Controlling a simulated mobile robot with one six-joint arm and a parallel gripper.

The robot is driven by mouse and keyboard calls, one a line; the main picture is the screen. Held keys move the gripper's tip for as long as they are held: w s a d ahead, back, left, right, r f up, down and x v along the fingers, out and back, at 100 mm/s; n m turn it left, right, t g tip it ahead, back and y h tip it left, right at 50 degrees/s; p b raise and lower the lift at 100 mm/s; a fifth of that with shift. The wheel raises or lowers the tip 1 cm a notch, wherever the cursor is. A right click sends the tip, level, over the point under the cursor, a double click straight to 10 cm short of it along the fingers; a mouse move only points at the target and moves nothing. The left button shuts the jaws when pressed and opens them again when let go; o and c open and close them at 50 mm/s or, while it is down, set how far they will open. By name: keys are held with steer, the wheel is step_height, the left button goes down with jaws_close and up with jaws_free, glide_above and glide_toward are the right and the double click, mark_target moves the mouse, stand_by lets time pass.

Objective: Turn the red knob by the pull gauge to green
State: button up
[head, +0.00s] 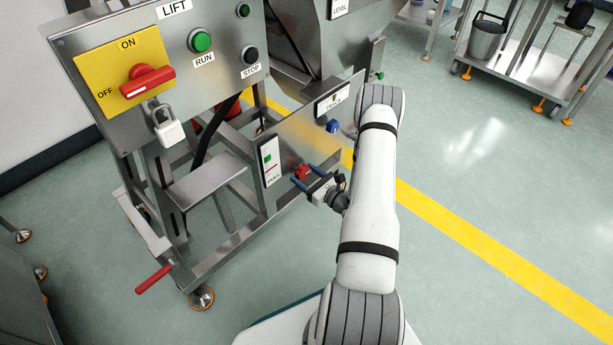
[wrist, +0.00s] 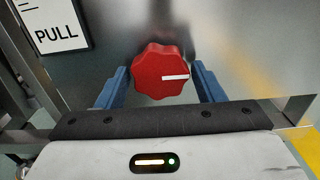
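The red knob (head: 303,171) is mounted on the steel panel, just right of the white PULL gauge (head: 269,161). In the wrist view the knob (wrist: 160,72) has a lobed rim, and its white pointer line points right. The gauge shows a green patch near its middle and a thin red mark below. In the wrist view only the gauge's lower part (wrist: 52,27) shows. My gripper (wrist: 161,86) faces the panel with its blue fingers on either side of the knob. Gaps show between both fingers and the knob, so it is open and holds nothing.
A blue knob (head: 333,126) sits under the TRACK gauge (head: 333,98), up and right of the red knob. The LIFT panel has a red ON/OFF switch (head: 148,80) and a hanging padlock (head: 166,125). A red-handled lever (head: 154,279) is low left.

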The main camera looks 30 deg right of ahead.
steer(key=c, duration=0.7)
steer(key=shift+m, duration=0.3)
